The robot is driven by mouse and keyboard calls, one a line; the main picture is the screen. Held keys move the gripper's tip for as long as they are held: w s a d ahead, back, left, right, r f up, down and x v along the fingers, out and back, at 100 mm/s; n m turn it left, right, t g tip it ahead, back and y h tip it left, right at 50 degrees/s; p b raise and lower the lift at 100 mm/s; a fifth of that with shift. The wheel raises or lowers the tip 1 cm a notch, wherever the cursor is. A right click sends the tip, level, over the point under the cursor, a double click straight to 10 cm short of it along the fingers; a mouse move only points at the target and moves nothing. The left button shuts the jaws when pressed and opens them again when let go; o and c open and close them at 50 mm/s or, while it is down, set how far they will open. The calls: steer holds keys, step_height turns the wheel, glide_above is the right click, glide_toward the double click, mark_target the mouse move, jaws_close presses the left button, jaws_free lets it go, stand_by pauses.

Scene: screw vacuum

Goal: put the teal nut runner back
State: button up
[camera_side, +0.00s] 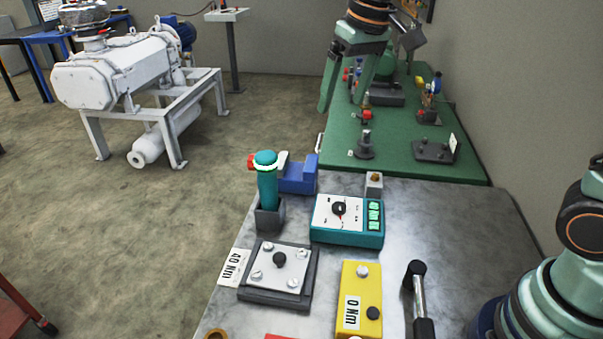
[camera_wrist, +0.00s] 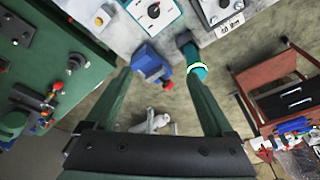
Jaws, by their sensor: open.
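The teal nut runner (camera_side: 267,188) stands upright in a dark square holder (camera_side: 269,219) on the grey metal bench. It has a rounded teal top and a pale band near it. In the wrist view the nut runner (camera_wrist: 197,68) shows a bright green ring, and its lower end is in the dark holder (camera_wrist: 184,39). My gripper (camera_side: 340,100) is open and empty, above and behind the nut runner, apart from it in the side view. In the wrist view my gripper (camera_wrist: 158,76) has its fingers spread wide, with the right fingertip appearing close to the nut runner.
A blue vise (camera_side: 298,174) is just behind the holder. A teal meter box (camera_side: 347,220), a plate with bolts (camera_side: 279,272), a yellow block (camera_side: 360,298) and a black-handled wrench (camera_side: 418,300) lie on the bench. A green table (camera_side: 400,160) with fittings is behind.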

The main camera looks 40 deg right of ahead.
steer(key=s+d+f+t, duration=0.1)
steer(key=s+d+f, duration=0.1)
steer(key=s, duration=0.4)
steer(key=s+d+f+t, duration=0.1)
steer(key=s+d+f, duration=0.1)
steer(key=s+d, duration=0.2)
steer(key=shift+s+d+f+t, duration=0.2)
steer(key=shift+s+d+t, duration=0.1)
steer(key=shift+s, duration=1.25)
